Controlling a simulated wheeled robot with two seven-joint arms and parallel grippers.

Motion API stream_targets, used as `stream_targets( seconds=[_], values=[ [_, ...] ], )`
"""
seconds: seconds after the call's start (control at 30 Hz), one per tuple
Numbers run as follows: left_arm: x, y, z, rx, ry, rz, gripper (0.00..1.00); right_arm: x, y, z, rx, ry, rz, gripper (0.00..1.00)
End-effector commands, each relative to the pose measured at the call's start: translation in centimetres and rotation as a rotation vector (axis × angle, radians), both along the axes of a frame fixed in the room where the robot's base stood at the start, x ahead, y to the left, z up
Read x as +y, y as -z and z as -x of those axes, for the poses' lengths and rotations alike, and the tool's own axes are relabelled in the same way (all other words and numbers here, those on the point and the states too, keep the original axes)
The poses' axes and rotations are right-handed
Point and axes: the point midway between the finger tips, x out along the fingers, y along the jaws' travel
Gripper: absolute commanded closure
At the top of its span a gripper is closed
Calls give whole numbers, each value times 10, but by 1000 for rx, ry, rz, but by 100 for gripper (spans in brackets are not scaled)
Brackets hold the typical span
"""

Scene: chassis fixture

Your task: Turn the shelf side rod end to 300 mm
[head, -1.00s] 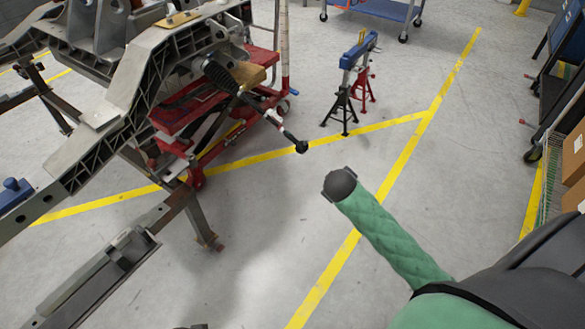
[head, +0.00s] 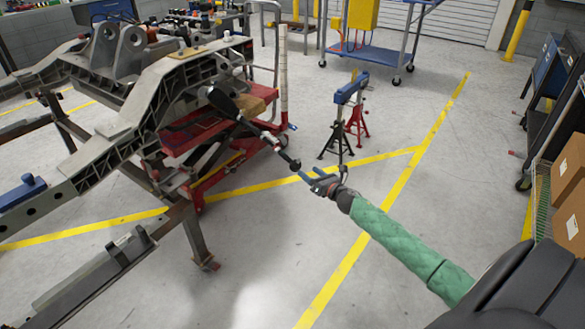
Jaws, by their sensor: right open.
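The rod (head: 262,133) slants down and right from the grey chassis (head: 150,85), with a black boot at its upper part. Its dark ball-shaped rod end (head: 295,164) hangs free in the air at its lower tip. My right gripper (head: 307,178), at the end of the green-sleeved arm, is open, with its blue-grey fingers just below and right of the rod end. I cannot tell whether they touch it. No length marking is readable. My left gripper is not in view.
A red lift cart (head: 215,180) stands under the chassis. Black and red stands with a blue-topped bar (head: 350,90) stand behind my right gripper. A blue trolley (head: 375,55) is at the back. Boxes (head: 568,165) and shelves line the right. Floor between yellow lines is clear.

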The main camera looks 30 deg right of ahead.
Motion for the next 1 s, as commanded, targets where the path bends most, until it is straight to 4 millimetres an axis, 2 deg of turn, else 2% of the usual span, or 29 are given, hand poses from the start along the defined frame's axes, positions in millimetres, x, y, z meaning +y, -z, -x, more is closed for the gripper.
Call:
stream_targets(
  seconds=[0.13,0.37,0.8,1.0],
  values=[
    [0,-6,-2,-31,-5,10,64,8,-1,1,-23,-42,114,39],
    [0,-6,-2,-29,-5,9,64,8,-2,-6,-29,-38,149,39],
    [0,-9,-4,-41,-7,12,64,16,-2,-55,-28,-37,146,39],
    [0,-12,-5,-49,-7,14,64,19,-1,-70,-28,-37,145,39]
  ],
)
